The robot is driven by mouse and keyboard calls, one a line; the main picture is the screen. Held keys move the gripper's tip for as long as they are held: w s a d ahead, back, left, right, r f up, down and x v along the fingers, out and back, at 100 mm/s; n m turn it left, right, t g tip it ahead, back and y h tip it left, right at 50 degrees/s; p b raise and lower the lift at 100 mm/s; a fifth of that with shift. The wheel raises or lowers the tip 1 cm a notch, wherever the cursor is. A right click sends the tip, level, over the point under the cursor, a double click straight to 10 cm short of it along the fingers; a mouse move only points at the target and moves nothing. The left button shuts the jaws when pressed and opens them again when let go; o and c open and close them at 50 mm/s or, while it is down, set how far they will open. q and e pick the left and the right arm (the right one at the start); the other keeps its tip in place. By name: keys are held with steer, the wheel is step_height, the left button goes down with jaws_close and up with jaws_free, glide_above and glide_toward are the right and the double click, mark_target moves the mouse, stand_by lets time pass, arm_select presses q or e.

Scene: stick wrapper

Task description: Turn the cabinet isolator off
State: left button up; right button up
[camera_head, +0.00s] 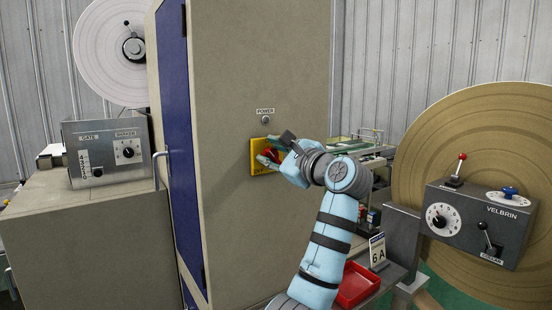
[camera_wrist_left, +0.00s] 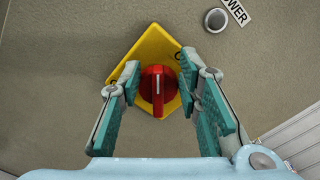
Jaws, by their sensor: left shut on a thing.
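The cabinet isolator is a red rotary knob (camera_head: 272,155) on a yellow plate (camera_head: 256,146), on the face of the grey-beige cabinet (camera_head: 225,75). In the left wrist view the red knob (camera_wrist_left: 158,92) has a white line running upright in the picture, while its yellow plate (camera_wrist_left: 150,46) looks tilted like a diamond. My left gripper (camera_head: 266,151) is at the knob, its teal fingers on either side and closed on it. The fingers and hand partly hide the plate. My right gripper is in neither view.
A round POWER button (camera_head: 265,119) sits just above the isolator. To the right are a VELBRIN control box (camera_head: 478,222) before a large brown disc, and a red tray (camera_head: 357,285).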

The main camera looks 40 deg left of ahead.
arm_select(q)
steer(key=n, duration=0.2)
steer(key=f+n+b, duration=0.1)
steer(key=shift+s+a+f+n, duration=0.1)
steer(key=shift+s+f+n, duration=0.1)
steer(key=shift+n, duration=0.2)
steer(key=n, duration=0.1)
steer(key=n+b, duration=0.1)
steer(key=n, duration=0.1)
steer(key=n+b, duration=0.1)
steer(key=shift+s+f, duration=0.15)
steer(key=shift+f, duration=0.15)
steer(key=shift+s+n, duration=0.15)
steer(key=shift+n, duration=0.65)
jaws_close()
